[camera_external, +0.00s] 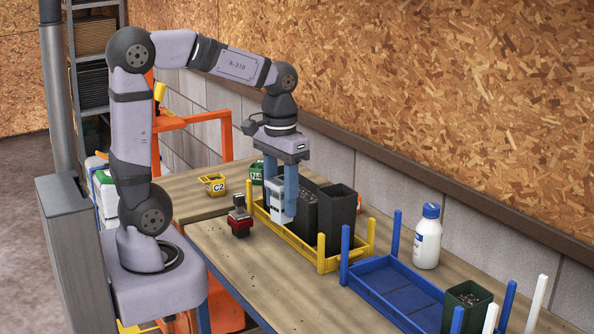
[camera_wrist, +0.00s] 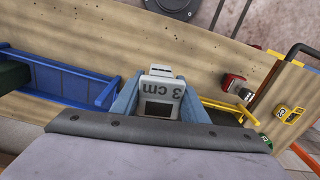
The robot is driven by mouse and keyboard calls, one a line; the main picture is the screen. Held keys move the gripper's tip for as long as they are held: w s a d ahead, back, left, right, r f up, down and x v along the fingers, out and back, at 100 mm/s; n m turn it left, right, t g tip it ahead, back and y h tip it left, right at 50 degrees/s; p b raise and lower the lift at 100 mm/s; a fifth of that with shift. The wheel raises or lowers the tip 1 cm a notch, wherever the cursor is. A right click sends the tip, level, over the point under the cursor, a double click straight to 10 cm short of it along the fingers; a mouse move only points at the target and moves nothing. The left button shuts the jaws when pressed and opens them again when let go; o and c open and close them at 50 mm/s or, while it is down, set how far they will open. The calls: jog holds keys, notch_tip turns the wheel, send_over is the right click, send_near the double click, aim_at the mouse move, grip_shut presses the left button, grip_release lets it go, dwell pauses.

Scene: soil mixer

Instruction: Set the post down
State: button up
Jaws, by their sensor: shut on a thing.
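My gripper (camera_external: 281,196) has two blue fingers pointing down over the left end of the yellow tray (camera_external: 321,262). It is shut on a whitish-grey block-like post (camera_external: 277,211), which stands upright between the fingers beside the black pots.
Black pots (camera_external: 341,214) stand close to the right. A red-and-black item (camera_external: 240,220) stands left of the tray, with a yellow C2 box (camera_external: 212,184) behind. A blue tray (camera_external: 371,291) with corner posts and a white bottle (camera_external: 427,240) are further right. Bare bench lies in front.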

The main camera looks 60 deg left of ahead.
jog(key=w+d+r+m, duration=0.2)
jog(key=w+d, duration=0.5)
jog(key=w+a+r+m+p, duration=0.1)
jog(key=w+a+r+p, duration=0.15)
jog(key=w, duration=1.05)
jog(key=w+a+f+n+p, duration=0.2)
jog(key=w+a+f, duration=0.6)
jog(key=w+a, duration=0.1)
jog(key=shift+s+d+f+p, duration=0.15)
jog(key=shift+f+p, duration=0.55)
jog(key=shift+f, duration=1.85)
jog(key=shift+s+d+f+p, duration=0.1)
jog(key=shift+f+p, duration=0.55)
jog(key=shift+f, duration=1.9)
jog(key=shift+f, duration=0.15)
jog(key=o, duration=1.1)
